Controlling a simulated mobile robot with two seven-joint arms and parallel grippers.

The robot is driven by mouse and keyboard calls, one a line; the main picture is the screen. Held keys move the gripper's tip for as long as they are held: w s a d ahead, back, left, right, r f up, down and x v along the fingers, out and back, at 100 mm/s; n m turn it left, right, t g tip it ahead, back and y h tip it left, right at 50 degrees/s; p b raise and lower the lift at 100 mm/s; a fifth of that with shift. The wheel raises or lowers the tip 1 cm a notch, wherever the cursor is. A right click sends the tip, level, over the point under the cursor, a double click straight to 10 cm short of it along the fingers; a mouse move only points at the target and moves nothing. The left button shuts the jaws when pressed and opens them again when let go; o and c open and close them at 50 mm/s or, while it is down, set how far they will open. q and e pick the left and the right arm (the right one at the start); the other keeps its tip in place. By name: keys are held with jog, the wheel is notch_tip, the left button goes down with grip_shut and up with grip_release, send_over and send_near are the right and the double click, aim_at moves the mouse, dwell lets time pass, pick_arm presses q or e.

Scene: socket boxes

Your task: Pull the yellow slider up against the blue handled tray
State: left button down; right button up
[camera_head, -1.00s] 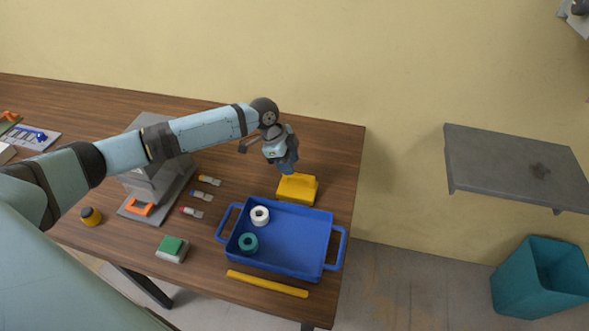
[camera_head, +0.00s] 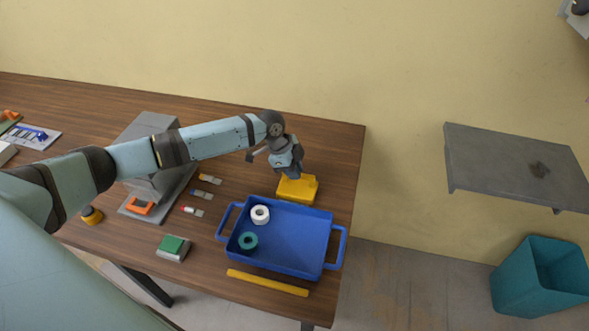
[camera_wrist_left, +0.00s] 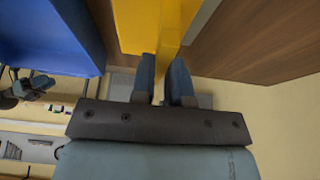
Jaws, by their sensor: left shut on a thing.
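The yellow slider (camera_head: 298,190) stands on the table just behind the blue handled tray (camera_head: 290,240), close to its back rim. I cannot tell whether they touch. My left gripper (camera_head: 288,172) comes down on the slider from behind and is shut on it. In the left wrist view the two fingers (camera_wrist_left: 163,88) close on a narrow part of the yellow slider (camera_wrist_left: 155,25), and the blue tray (camera_wrist_left: 50,40) shows at the left. The fingertips are partly hidden in the head view. My right gripper is not in view.
A white ring (camera_head: 260,214) and a teal ring (camera_head: 248,241) lie in the tray. A yellow bar (camera_head: 267,283) lies in front of it. Several small tubes, a green-topped block (camera_head: 173,247) and a grey machine (camera_head: 150,170) stand to the left.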

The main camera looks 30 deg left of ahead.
aim_at(289, 186)
pick_arm(q)
jog(key=s+p, duration=0.2)
jog(key=s+d+p, duration=0.1)
jog(key=s+p, duration=0.1)
jog(key=s, duration=0.1)
jog(key=shift+s+d+r, duration=0.1)
jog(key=shift+d+r, duration=0.05)
jog(key=shift+r, duration=0.05)
jog(key=shift+s+d+f, duration=0.1)
jog(key=shift+s+f, duration=0.05)
jog(key=shift+s, duration=0.15)
jog(key=c, duration=1.1)
grip_release()
jog(key=b+v, duration=0.1)
jog(key=v, duration=1.3)
jog(key=shift+f, duration=0.15)
